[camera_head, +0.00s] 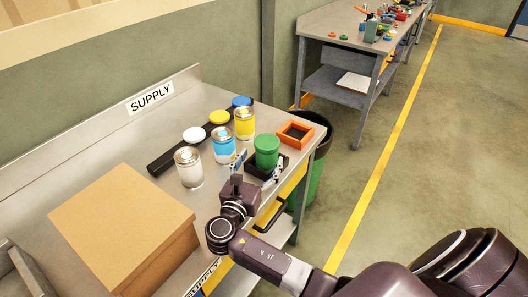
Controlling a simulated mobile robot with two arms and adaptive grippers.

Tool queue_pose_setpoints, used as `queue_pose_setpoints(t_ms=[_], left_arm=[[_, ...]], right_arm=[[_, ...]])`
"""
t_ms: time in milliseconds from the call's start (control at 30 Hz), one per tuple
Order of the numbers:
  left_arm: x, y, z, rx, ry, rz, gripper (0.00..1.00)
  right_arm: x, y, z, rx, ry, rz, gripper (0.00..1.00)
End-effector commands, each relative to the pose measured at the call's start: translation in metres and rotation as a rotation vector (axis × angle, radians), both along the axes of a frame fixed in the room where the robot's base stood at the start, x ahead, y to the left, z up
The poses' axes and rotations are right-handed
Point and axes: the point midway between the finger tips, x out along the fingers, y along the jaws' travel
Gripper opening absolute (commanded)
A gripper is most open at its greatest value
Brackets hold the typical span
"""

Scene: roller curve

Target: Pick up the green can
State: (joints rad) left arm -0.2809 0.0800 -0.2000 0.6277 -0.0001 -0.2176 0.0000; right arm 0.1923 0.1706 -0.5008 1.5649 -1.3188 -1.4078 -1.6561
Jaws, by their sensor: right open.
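Whether the fingers touch the can is not clear. My left gripper is out of view.
A cardboard box (120,222) fills the near left.

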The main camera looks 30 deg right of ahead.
Motion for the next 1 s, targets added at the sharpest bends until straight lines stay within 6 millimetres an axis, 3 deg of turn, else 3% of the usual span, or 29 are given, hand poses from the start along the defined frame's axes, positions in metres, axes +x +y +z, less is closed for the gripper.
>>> queue_pose_setpoints(t_ms=[100,267,400,667,1000], left_arm=[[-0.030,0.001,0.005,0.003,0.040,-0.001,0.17],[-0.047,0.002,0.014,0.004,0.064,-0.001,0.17],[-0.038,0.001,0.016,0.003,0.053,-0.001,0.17],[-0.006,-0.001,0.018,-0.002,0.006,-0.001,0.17],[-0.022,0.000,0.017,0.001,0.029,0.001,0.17]], right_arm=[[0.009,-0.012,0.003,-0.001,0.002,-0.001,0.71],[0.023,-0.032,0.002,0.000,0.000,-0.002,0.71],[0.032,-0.043,0.000,0.001,0.000,-0.001,0.71],[0.034,-0.045,-0.001,0.004,0.000,0.000,0.71],[0.033,-0.044,-0.001,0.004,0.000,0.000,0.35]])
